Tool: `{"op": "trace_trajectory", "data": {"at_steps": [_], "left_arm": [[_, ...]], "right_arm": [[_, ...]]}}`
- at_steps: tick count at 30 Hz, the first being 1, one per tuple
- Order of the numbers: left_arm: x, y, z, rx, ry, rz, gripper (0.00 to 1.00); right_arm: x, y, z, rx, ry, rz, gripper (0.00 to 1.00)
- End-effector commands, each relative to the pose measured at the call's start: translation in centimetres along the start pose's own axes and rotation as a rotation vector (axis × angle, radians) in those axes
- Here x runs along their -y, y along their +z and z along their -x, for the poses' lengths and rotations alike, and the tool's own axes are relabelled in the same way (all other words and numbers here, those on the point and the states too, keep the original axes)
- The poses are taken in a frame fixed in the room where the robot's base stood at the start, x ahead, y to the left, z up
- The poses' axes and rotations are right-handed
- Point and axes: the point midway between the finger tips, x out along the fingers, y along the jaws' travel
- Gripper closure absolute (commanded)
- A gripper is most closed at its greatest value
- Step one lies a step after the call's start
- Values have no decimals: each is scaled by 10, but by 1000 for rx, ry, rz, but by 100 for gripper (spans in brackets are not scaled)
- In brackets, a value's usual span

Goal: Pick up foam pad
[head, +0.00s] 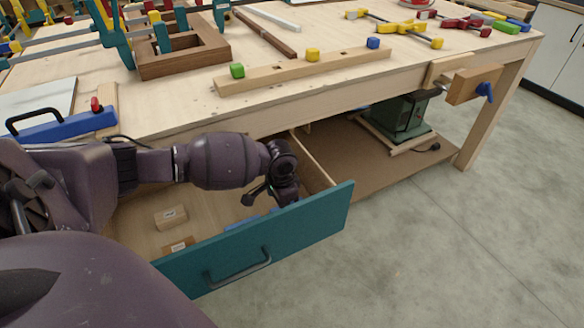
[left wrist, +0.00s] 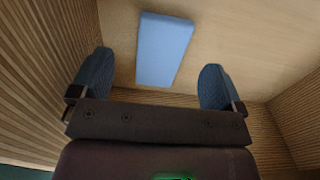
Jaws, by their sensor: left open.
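A light blue foam pad (left wrist: 163,48) lies flat on the floor of the open drawer. In the left wrist view it is ahead of my left gripper (left wrist: 154,78), between the lines of the two fingers, with space on both sides. The pad appears apart from the fingers. In the head view my left gripper (head: 265,198) reaches down into the drawer, near its teal front. Only a blue part of the pad (head: 240,224) shows there; the gripper and drawer front hide the rest. My left gripper is open and empty. My right gripper is not in view.
The drawer's teal front (head: 300,232) and its side wall (head: 312,160) bound the space around the gripper. Two small labelled wooden blocks (head: 171,216) (head: 179,245) lie in the drawer to the left. The workbench top (head: 180,105) overhangs behind.

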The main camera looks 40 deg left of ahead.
Motion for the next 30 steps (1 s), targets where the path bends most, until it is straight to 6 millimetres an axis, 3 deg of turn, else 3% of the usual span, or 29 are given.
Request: {"op": "trace_trajectory", "data": {"at_steps": [6,9,18,28,30], "left_arm": [[3,3,-36,13,4,0,6],[3,3,-47,10,4,0,6],[4,0,-46,0,0,0,8],[4,0,-46,1,0,0,58],[4,0,-46,1,0,0,59]], "right_arm": [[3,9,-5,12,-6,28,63],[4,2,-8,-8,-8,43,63],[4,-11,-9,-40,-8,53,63],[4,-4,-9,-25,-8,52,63],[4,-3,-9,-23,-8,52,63]]}}
